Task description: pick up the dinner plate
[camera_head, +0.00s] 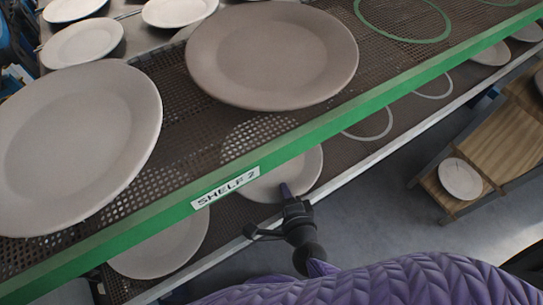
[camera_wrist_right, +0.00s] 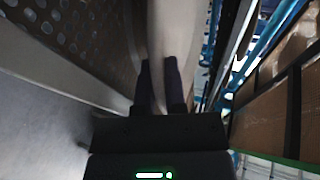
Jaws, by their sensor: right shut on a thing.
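A pale round dinner plate (camera_head: 302,172) is on the lower level, below the green edge labelled SHELF 2, which hides its far part. My right gripper (camera_head: 285,190) is at the plate's near rim, with a finger over its surface. In the right wrist view, the plate (camera_wrist_right: 178,32) runs between the two dark fingers (camera_wrist_right: 159,88), which are shut on its rim. I cannot tell whether the plate is lifted off the lower level. My left gripper is not in view.
The mesh upper shelf holds a large brownish plate (camera_head: 270,55) and a large grey plate (camera_head: 75,150). Another plate (camera_head: 165,245) is on the lower level to the left. Green rings (camera_head: 405,40) mark bare places. A wooden stand (camera_head: 505,135) with a small plate is at the right.

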